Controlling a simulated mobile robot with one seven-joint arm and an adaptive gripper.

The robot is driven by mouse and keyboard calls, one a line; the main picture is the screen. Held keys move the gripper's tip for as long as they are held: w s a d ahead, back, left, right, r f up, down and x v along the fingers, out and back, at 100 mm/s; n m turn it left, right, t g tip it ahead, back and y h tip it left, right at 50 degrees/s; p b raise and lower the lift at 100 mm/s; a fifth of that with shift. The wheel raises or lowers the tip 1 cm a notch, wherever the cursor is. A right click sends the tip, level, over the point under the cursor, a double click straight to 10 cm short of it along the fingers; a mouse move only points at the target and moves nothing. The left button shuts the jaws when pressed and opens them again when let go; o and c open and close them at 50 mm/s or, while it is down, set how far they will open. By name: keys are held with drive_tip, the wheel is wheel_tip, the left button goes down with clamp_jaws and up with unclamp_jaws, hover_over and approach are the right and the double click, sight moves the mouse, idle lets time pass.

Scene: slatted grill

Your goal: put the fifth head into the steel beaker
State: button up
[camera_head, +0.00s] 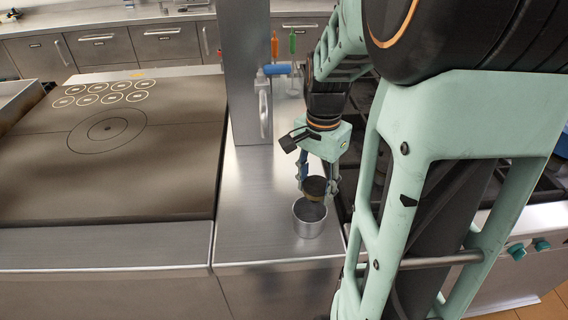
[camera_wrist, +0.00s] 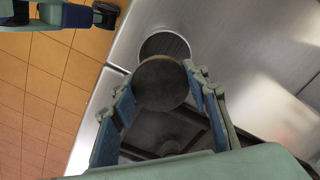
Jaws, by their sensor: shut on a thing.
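The steel beaker (camera_head: 309,230) stands upright on the steel counter. My gripper (camera_head: 317,187) is shut on a dark round head (camera_head: 315,186) and holds it just above the beaker's mouth, towards its far side. In the wrist view the head (camera_wrist: 160,84) shows as a round dark disc between the fingertips of my gripper (camera_wrist: 161,85). The beaker's open mouth (camera_wrist: 165,45) shows past the head and is partly covered by it. I cannot tell whether the head touches the rim.
A flat griddle (camera_head: 150,185) with ring markings lies to the left. A steel post (camera_head: 248,80) with a blue-handled tap (camera_head: 276,69) rises behind the beaker. A slatted grill lies to the right, partly hidden by my arm. The counter (camera_head: 245,225) around the beaker is clear.

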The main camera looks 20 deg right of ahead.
sight(311, 197)
drive_tip(key=shift+w+a+f+b, duration=0.25)
drive_tip(key=shift+f+b, duration=0.1)
drive_tip(key=shift+f, duration=0.2)
drive_tip(key=shift+w+f+b, duration=0.1)
drive_tip(key=shift+f+b, duration=1.05)
drive_tip(key=shift+f, duration=0.35)
drive_tip(key=shift+f+b, duration=0.45)
drive_tip(key=shift+f, duration=0.15)
drive_tip(key=o, duration=1.4)
drive_tip(key=shift+c, duration=0.2)
wheel_tip(311, 197, up, 13)
drive_tip(key=shift+r+p, duration=0.15)
drive_tip(key=shift+p, duration=0.6)
drive_tip(key=shift+a, duration=0.15)
